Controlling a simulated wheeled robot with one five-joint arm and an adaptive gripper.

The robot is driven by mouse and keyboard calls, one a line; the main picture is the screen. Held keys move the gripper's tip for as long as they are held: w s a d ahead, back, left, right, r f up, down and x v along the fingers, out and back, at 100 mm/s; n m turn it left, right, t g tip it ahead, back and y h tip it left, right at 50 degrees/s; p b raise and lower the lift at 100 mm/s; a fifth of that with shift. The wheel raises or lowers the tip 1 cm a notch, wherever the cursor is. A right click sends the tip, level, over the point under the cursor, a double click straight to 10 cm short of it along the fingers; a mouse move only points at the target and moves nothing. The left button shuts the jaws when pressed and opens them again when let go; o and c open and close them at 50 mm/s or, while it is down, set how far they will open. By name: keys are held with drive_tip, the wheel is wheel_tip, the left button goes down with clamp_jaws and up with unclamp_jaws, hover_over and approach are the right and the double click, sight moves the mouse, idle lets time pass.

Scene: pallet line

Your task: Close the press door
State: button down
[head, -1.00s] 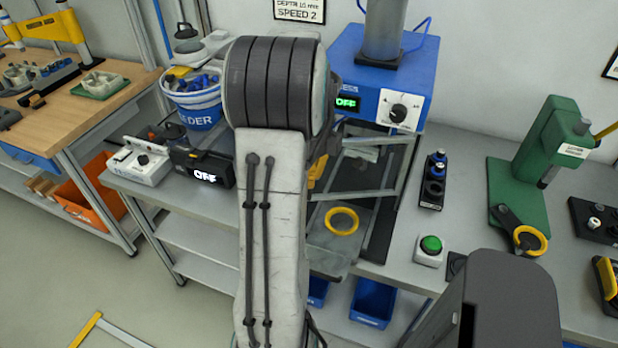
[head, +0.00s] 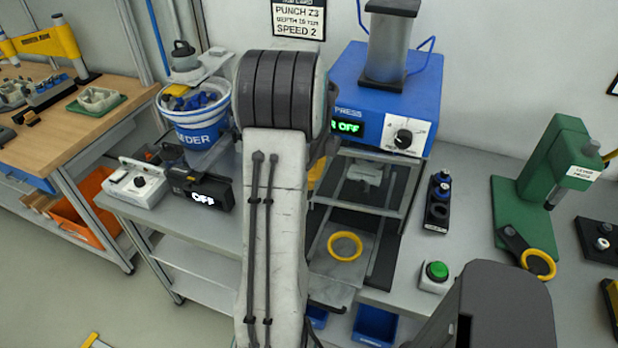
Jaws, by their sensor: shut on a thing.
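The blue press (head: 385,95) stands on the grey bench at the upper middle, with a grey cylinder on top, a dial and a green display reading OFF. Below its head is a metal frame, with a grey fixture (head: 364,174) inside. A greyish panel (head: 375,232), which looks like the press door, reaches toward me at the bench front. A yellow ring (head: 345,246) shows on or behind it; I cannot tell which. My upright arm covers the panel's left part. My gripper is hidden behind my arm, so its contact with the door cannot be seen.
A feeder bucket (head: 196,115) and a black box reading OFF (head: 205,190) stand left of the press. A green button (head: 436,271), a black holder (head: 438,203) and a green lever press (head: 545,190) stand right. Blue bins (head: 374,325) sit below.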

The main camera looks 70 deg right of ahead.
drive_tip(key=c, duration=1.3)
unclamp_jaws()
drive_tip(key=shift+w, duration=0.1)
wheel_tip(320, 180, up, 12)
